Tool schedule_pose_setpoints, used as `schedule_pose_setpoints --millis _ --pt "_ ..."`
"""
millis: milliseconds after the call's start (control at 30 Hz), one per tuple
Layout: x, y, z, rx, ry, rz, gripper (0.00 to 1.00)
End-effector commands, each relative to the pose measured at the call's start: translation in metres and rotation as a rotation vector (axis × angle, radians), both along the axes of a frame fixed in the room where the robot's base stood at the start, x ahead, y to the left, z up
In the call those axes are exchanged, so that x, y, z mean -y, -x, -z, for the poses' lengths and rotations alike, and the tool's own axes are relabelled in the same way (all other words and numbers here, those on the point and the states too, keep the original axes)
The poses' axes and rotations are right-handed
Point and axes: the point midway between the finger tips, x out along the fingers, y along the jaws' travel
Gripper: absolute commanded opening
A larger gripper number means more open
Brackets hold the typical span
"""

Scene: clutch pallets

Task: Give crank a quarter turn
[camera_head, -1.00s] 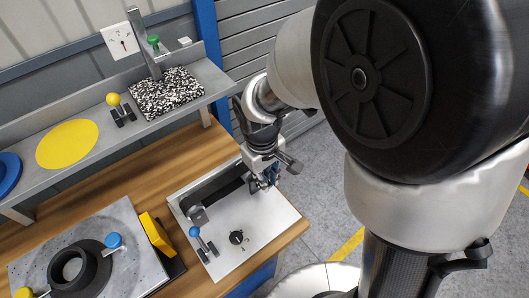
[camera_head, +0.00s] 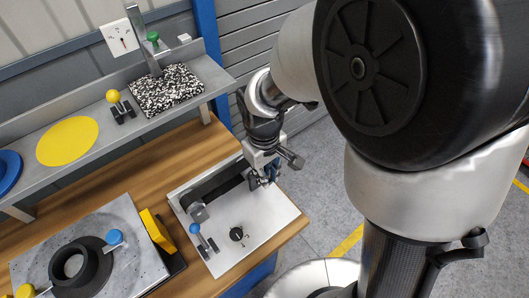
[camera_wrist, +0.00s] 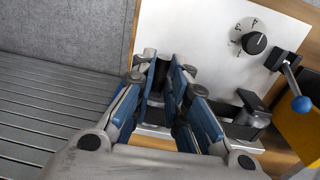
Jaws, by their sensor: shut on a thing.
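My gripper (camera_head: 264,180) is at the right end of the white panel (camera_head: 240,216) on the bench. In the wrist view its blue-padded fingers (camera_wrist: 170,78) are closed around a dark grey upright piece, which I take as the crank's handle (camera_wrist: 172,100). The fingers and the wrist hide most of the crank, so its angle cannot be told.
The panel also bears a black dial (camera_head: 236,233) and a blue-knobbed lever (camera_head: 203,240). A grey block (camera_head: 199,212) stands at its left edge. A yellow block (camera_head: 157,232) and a grey plate with a black ring lie further left. A shelf runs behind.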

Motion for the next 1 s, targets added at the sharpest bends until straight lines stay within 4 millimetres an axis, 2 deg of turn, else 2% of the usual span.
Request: schedule_pose_setpoints --millis 367,1000 --pt "0.009 -0.005 0.000 -0.070 -0.101 0.009 0.00" --pt "0.039 -0.026 0.025 -0.399 -0.592 0.006 0.00"
